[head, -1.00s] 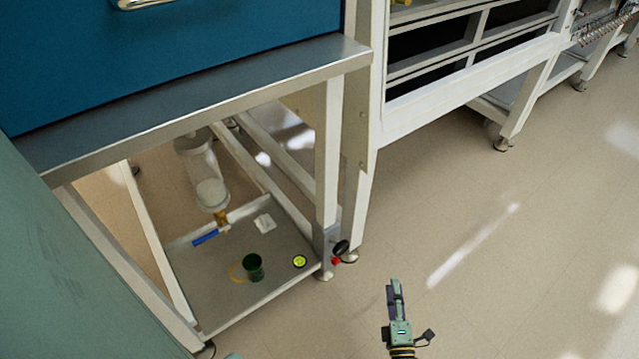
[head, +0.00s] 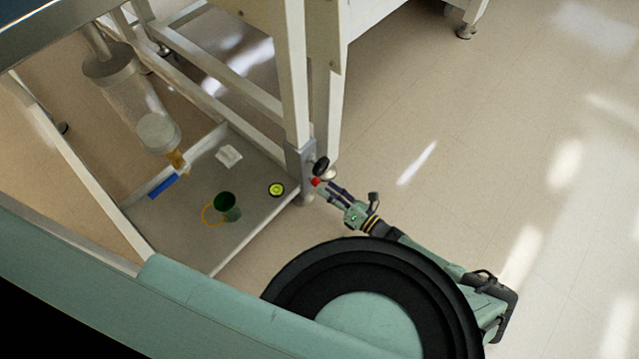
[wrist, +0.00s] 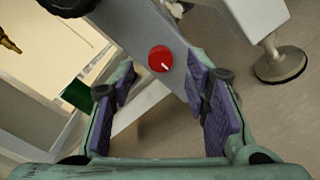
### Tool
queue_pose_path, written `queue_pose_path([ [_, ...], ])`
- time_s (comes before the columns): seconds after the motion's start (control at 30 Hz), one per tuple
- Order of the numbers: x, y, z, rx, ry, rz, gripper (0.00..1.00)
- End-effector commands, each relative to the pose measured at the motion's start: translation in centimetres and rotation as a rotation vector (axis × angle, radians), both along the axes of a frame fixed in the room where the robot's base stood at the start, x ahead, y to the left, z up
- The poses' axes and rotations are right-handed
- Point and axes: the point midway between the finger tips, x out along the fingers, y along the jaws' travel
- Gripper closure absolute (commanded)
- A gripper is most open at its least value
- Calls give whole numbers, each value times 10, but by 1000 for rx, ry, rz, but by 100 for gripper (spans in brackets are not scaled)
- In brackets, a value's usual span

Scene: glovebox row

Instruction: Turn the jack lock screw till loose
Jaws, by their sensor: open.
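The jack lock screw is a red round knob (wrist: 160,59) with a white mark on its face. It sits on the grey metal sleeve of the frame's leg (wrist: 140,25). In the head view the red knob (head: 316,182) shows low on the leg, just below a black knob (head: 321,165). My gripper (head: 325,186) is right at the red knob in the head view. In the wrist view my gripper (wrist: 165,98) is open, its purple pads apart and empty. The red knob is ahead, beyond the gap between the fingertips, nearer the right finger. I see no contact.
The lower shelf (head: 250,225) holds a green cup (head: 228,207), a yellow-green round item (head: 276,190), a blue bar (head: 164,186) and a white piece (head: 229,155). A levelling foot (wrist: 280,64) stands at the right. Open floor (head: 450,150) lies to the right.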

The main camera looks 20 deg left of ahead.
Motion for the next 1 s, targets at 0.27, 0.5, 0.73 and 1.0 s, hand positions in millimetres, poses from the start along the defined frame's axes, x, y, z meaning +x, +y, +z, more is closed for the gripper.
queue_pose_path([
  [0.27,12,31,0,0,1,-1,57],
  [0.5,13,35,0,-1,1,-1,57],
  [0.73,13,34,0,0,1,-1,66],
  [1.0,13,34,0,0,1,-1,84],
])
